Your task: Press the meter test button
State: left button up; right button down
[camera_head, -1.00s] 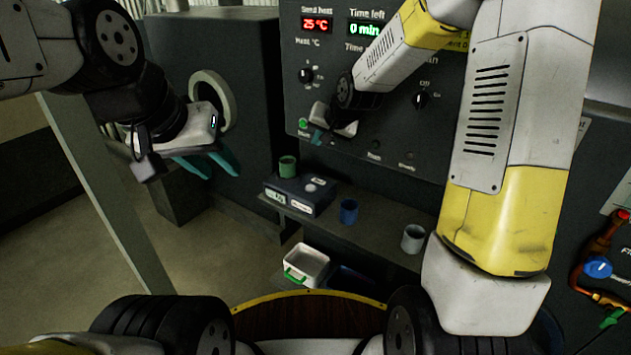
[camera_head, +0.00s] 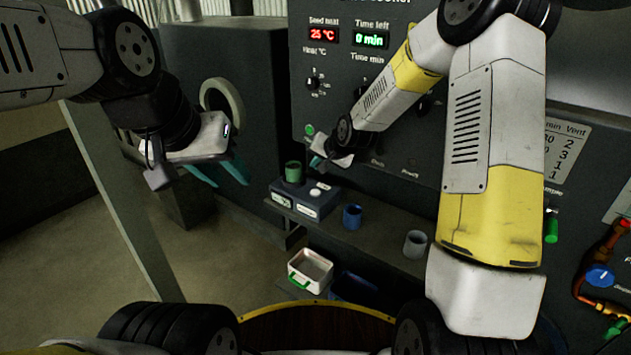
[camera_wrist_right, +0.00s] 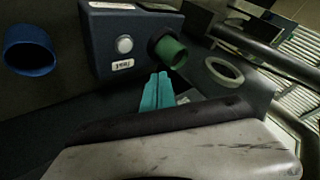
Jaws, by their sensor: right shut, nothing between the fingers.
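The meter (camera_head: 296,207) is a dark blue box on the shelf, with small displays on its front. A round pale button (camera_head: 319,189) sits on its top, with a green cup (camera_head: 293,171) beside it. In the right wrist view the meter (camera_wrist_right: 98,62) is at top, with the button (camera_wrist_right: 124,44) and green cup (camera_wrist_right: 172,52). My right gripper (camera_head: 317,161) is above the meter, apart from the button; its teal fingers (camera_wrist_right: 158,90) are together and empty, pointing below and right of the button. My left gripper (camera_head: 231,181) is open and empty, left of the meter.
A blue cup (camera_head: 352,216) and a grey cup (camera_head: 415,243) stand on the shelf (camera_head: 382,236) right of the meter. A white tray (camera_head: 310,268) sits below. The cooker's control panel (camera_head: 335,85) rises behind. A round ring (camera_head: 221,97) is behind my left gripper.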

aim_at(317, 193)
jog(key=shift+f, duration=3.5)
jog(key=shift+f, duration=0.35)
jog(key=shift+f, duration=0.45)
jog(key=shift+r, duration=0.85)
jog(key=shift+r, duration=2.55)
